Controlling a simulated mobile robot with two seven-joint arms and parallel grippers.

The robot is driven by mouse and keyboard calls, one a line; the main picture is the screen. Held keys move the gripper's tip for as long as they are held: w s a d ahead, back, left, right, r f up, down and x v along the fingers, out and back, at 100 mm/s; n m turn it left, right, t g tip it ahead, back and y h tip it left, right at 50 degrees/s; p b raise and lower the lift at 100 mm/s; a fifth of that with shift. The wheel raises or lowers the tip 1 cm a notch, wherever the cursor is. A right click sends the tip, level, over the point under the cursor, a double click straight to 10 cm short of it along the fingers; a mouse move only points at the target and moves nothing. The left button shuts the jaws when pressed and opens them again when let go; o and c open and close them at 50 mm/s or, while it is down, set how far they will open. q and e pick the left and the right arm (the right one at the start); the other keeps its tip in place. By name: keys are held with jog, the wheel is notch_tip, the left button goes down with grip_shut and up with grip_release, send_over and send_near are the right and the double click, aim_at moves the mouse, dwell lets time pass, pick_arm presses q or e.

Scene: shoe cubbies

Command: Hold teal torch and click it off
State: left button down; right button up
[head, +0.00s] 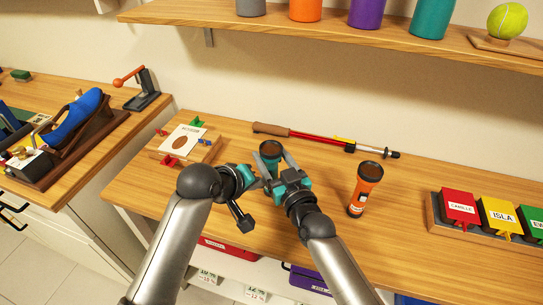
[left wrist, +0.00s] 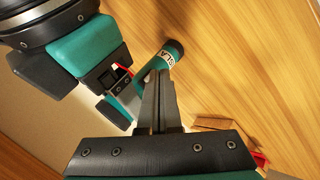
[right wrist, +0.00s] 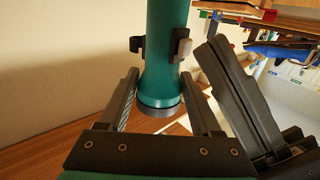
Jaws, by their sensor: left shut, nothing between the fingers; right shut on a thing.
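The teal torch (head: 271,150) is between the fingers of my right gripper (head: 275,163), its round dark end facing up in the head view. In the right wrist view the torch (right wrist: 166,60) shows its flared end between the fingers, with a small light grey switch (right wrist: 183,48) on its side. My left gripper (head: 243,217) is shut and empty close beside it. In the left wrist view the shut left fingers (left wrist: 158,85) overlap part of the torch (left wrist: 172,52), which carries a white label. I cannot tell whether they touch it.
An orange torch (head: 366,187) stands to the right on the wooden bench. A red pole with a brown grip (head: 300,134) lies behind. A wooden board with a card (head: 185,140) is at left. Coloured boxes (head: 460,207) stand far right, and a shelf (head: 350,32) runs above.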

pick_arm(q)
jog(key=shift+s+a, duration=0.15)
jog(key=shift+s, duration=0.25)
jog(key=s+a, duration=0.2)
jog(key=s, duration=0.3)
jog(key=shift+s+a, duration=0.15)
jog(key=shift+s, duration=0.15)
pick_arm(e)
jog(key=o, duration=1.6)
jog(key=shift+c, duration=0.2)
jog(key=shift+s, duration=0.1)
jog(key=v, duration=1.2)
